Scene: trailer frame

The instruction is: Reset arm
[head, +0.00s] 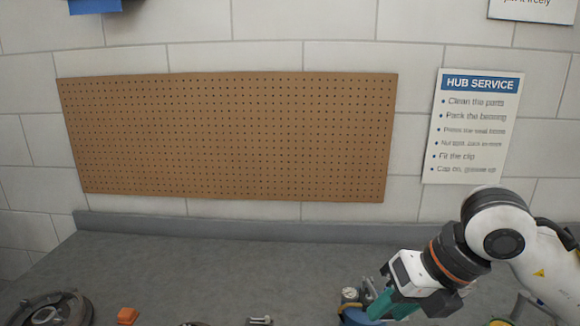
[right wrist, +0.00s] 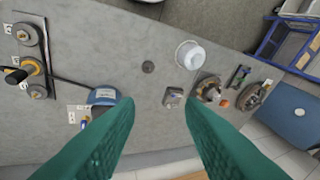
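My right gripper (head: 378,304) comes in from the right in the head view, low over the grey worktop (head: 200,258). Its teal fingers point down and to the left. My left gripper is not in view.
A dark round hub part (head: 75,306) and an orange block (head: 127,315) lie at the front left. A pegboard (head: 230,135) hangs behind. The worktop's back is clear.

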